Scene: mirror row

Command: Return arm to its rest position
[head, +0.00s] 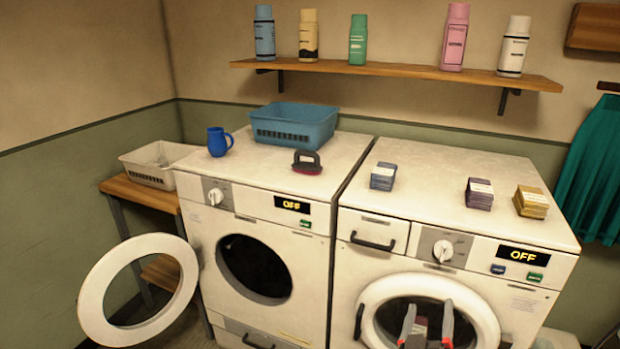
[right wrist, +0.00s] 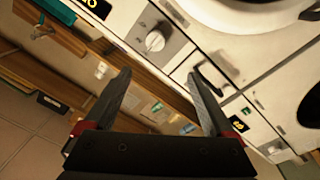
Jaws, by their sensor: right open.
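My right gripper (head: 429,312) shows at the bottom of the head view, in front of the right machine's round door (head: 480,312). Its two fingers are apart and nothing is between them. In the right wrist view the same gripper (right wrist: 159,76) is open and empty, with the machine front, its white knob (right wrist: 155,40) and a dark handle (right wrist: 208,78) beyond it. The view there is tilted. Whether the fingers touch the door cannot be told. My left gripper is not in view.
The left machine's round door (head: 98,290) stands open to the left. A blue basket (head: 294,126), blue mug (head: 218,142) and dark brush (head: 307,162) stand on the left machine. Several small stacks, including a yellow one (head: 531,202), lie on the right machine. A shelf (head: 400,73) holds bottles.

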